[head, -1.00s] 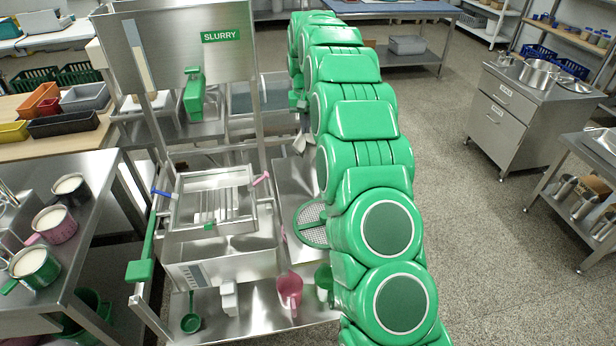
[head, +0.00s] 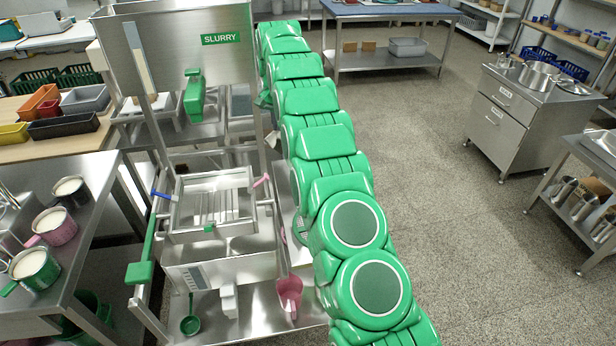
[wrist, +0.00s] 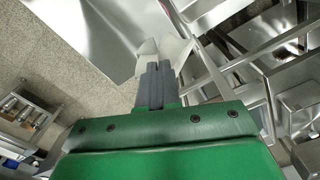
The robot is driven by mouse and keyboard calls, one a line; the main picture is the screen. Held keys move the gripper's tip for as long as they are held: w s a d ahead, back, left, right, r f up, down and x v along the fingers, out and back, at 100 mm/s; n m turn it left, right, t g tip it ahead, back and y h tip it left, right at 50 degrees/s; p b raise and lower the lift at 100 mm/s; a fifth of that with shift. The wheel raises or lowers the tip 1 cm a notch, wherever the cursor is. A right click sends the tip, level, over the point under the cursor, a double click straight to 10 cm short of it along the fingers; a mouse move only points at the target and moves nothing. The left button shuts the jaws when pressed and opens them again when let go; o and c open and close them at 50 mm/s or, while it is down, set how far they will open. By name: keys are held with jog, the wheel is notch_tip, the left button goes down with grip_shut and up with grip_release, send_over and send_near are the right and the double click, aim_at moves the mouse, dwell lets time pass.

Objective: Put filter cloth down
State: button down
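The filter cloth (wrist: 175,52) is a small, pale, creased piece at the fingertips in the wrist view. My gripper (wrist: 157,68) has its dark grey fingers together on the cloth, which spreads out to both sides of the tips. A bright steel surface (wrist: 88,30) lies beyond the cloth; I cannot tell whether the cloth touches it. In the head view a pale patch (head: 272,140) left of my green arm looks like the same cloth. My arm hides most of the gripper there.
The slurry hopper (head: 180,60) and a steel frame with a slatted tray (head: 212,205) stand left of my arm. A pink jug (head: 289,292) and green ladle (head: 190,324) are low down. A drawer cabinet (head: 525,115) stands right; open floor lies between.

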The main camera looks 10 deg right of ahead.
jog(key=shift+m, duration=0.3)
jog(key=s+d+f, duration=0.3)
jog(key=d+f, duration=0.2)
jog(key=s+d+f, duration=0.4)
jog(key=d+f, duration=0.1)
jog(key=s+d+f, duration=0.3)
jog(key=d+f, duration=0.2)
jog(key=shift+s+f, duration=0.25)
jog(key=shift+f, duration=0.1)
dwell(1.3)
jog(key=c, duration=1.8)
grip_release()
jog(key=o, duration=0.9)
jog(key=shift+r, duration=0.1)
